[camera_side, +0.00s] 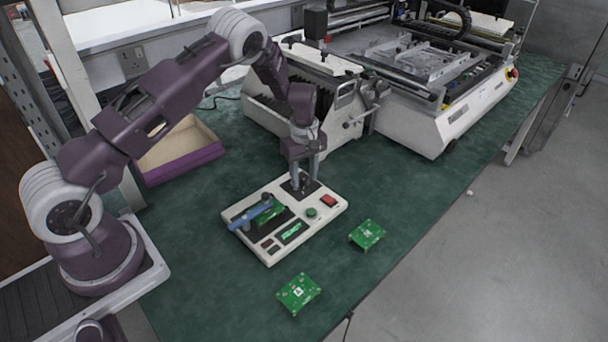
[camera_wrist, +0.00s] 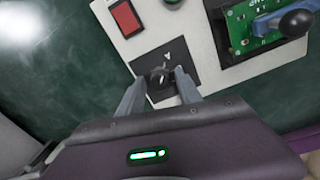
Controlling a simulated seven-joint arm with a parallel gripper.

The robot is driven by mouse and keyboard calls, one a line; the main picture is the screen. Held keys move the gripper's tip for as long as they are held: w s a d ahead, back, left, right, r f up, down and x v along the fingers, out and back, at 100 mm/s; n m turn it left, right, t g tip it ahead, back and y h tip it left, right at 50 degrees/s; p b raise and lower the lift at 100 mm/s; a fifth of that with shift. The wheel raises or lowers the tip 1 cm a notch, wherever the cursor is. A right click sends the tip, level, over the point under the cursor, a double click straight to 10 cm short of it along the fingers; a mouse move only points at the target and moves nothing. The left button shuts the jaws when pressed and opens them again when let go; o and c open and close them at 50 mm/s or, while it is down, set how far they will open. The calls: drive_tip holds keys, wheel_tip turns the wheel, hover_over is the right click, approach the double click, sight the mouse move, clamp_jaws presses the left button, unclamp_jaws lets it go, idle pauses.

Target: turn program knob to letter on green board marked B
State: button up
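The program knob (camera_wrist: 160,84) is small and black, on a dark square plate of the white control panel (camera_side: 252,238). The fingers look apart, with a narrow gap to the knob. It also shows in the side view (camera_side: 304,180). One green board (camera_side: 298,292) lies at the front with a white label; another green board (camera_side: 367,234) lies to the right. I cannot read their letters surely.
The panel carries a red button (camera_side: 328,200), a green button (camera_side: 311,212), a small display (camera_side: 291,231) and a blue lever (camera_side: 255,213) over a green board in a recess. A purple-edged box (camera_side: 180,150) is behind left. White machines (camera_side: 430,110) stand behind. The front mat is mostly clear.

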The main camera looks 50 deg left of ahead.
clamp_jaws()
drive_tip(key=shift+m, duration=0.3)
drive_tip(key=m, duration=0.3)
drive_tip(key=shift+m, duration=2.5)
drive_tip(key=shift+o, duration=1.4)
unclamp_jaws()
